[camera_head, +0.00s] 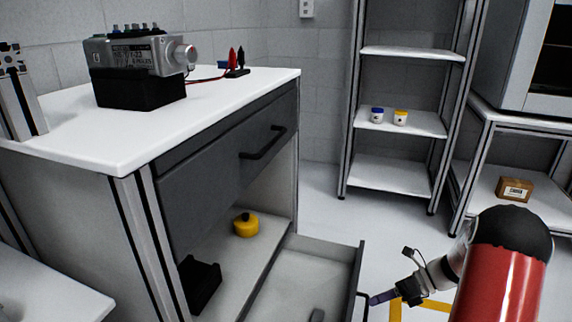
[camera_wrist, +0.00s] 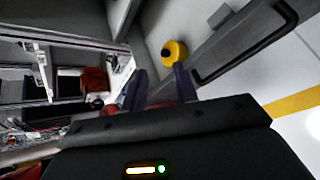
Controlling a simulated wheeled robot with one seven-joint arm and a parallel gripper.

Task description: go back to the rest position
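My gripper (camera_head: 378,298) is low at the right of the workbench (camera_head: 215,115), beside the front of a pulled-out lower drawer (camera_head: 325,252). In the wrist view my gripper (camera_wrist: 158,88) shows two dark purplish fingers standing apart with nothing held between them. The drawer's dark front and handle (camera_wrist: 250,45) run past the fingers on the right in that view. In the head view the fingertips are close to the drawer handle; I cannot tell whether they touch it. My red arm reaches in from the lower right.
A yellow round object (camera_head: 246,225) sits inside the cabinet, near a black block (camera_head: 200,284). The upper drawer (camera_head: 225,165) is shut. A servo device (camera_head: 138,55) stands on the bench top. A shelf rack (camera_head: 400,125) and a cardboard box (camera_head: 514,189) are behind. Open floor lies between.

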